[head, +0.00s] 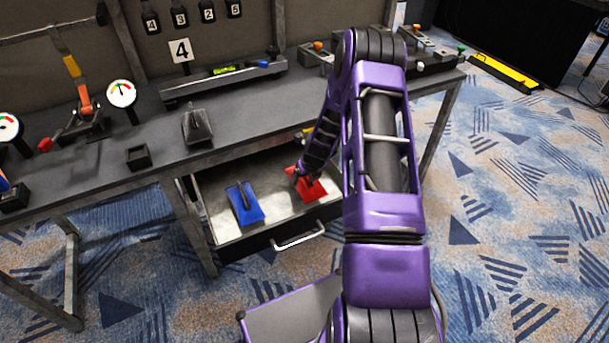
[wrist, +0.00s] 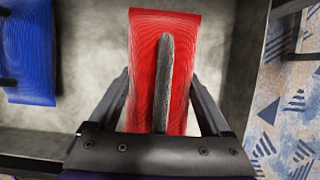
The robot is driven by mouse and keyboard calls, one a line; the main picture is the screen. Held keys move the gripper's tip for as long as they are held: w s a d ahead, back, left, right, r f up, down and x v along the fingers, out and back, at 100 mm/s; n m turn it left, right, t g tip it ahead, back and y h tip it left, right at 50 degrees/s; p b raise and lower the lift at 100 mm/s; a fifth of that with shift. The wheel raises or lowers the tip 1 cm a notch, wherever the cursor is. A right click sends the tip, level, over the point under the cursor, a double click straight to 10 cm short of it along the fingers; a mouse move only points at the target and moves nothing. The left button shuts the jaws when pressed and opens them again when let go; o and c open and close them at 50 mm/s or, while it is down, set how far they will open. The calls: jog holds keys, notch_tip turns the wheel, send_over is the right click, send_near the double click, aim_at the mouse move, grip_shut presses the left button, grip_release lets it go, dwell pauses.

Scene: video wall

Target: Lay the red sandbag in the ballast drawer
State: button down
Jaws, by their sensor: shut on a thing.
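The red sandbag (head: 313,189) is at the right part of the open ballast drawer (head: 279,231), with my gripper (head: 299,178) at it. In the wrist view the red sandbag (wrist: 143,45) lies between the two fingers of my gripper (wrist: 162,105), which is shut on its dark raised handle (wrist: 163,75). The drawer's pale floor (wrist: 100,60) shows around the bag. I cannot tell whether the bag touches the floor. My arm hides part of the drawer's right side in the head view.
A blue sandbag (head: 245,203) lies in the drawer to the left of the red one. The drawer's front handle (head: 298,237) faces the open carpet. Above the drawer, the workbench top (head: 240,118) carries a grey block with a handle (head: 197,124), dial gauges (head: 121,94) and a spirit level (head: 228,70).

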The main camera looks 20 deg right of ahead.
jog(key=shift+w+f, duration=0.1)
jog(key=shift+f, duration=1.2)
jog(key=shift+f, duration=0.15)
grip_release()
jog(key=shift+f, duration=0.1)
jog(key=p+v, duration=0.1)
jog(key=v, duration=1.1)
jog(key=shift+p, duration=0.35)
jog(key=shift+r, duration=0.25)
